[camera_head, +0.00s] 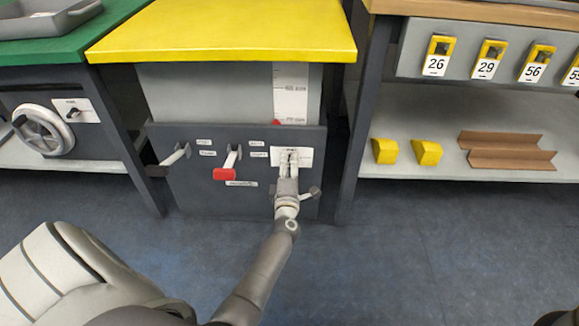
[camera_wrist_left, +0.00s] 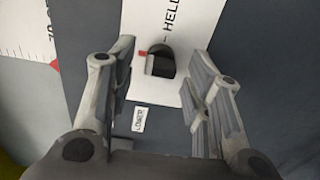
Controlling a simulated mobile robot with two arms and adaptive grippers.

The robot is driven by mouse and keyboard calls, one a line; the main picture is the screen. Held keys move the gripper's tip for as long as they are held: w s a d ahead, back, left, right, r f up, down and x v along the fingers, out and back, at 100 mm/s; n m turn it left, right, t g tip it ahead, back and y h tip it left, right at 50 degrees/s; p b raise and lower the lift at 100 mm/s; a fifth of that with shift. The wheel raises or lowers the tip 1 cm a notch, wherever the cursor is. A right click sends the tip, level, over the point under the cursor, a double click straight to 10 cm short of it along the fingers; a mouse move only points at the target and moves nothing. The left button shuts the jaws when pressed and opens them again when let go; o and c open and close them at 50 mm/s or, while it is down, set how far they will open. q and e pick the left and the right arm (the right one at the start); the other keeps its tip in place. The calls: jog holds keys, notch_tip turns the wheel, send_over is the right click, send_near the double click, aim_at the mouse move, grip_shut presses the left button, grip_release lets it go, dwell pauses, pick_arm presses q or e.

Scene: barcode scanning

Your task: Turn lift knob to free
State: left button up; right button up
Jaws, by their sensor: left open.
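The lift knob (camera_wrist_left: 160,63) is a small dark knob on a white label plate (camera_wrist_left: 197,18), seen in the left wrist view. A red mark sits at the knob's upper left edge, and the word HELD, partly cut off, runs above it. In the head view the white plate (camera_head: 305,156) is on the grey front panel, with the knob mostly hidden by my gripper. My left gripper (camera_head: 288,160) is open in front of the plate. In the left wrist view its fingers (camera_wrist_left: 161,50) stand on either side of the knob, apart from it. My right gripper is not in view.
A red-ended lever (camera_head: 224,174) and a dark-ended lever (camera_head: 160,170) stick out of the panel to the left. The yellow tabletop (camera_head: 220,28) overhangs above. A small handle (camera_head: 314,192) is close to the right of my gripper. Floor (camera_head: 420,255) at right is clear.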

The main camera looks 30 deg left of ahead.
pick_arm(q)
jog(key=v, duration=0.7)
jog(key=shift+s, duration=0.2)
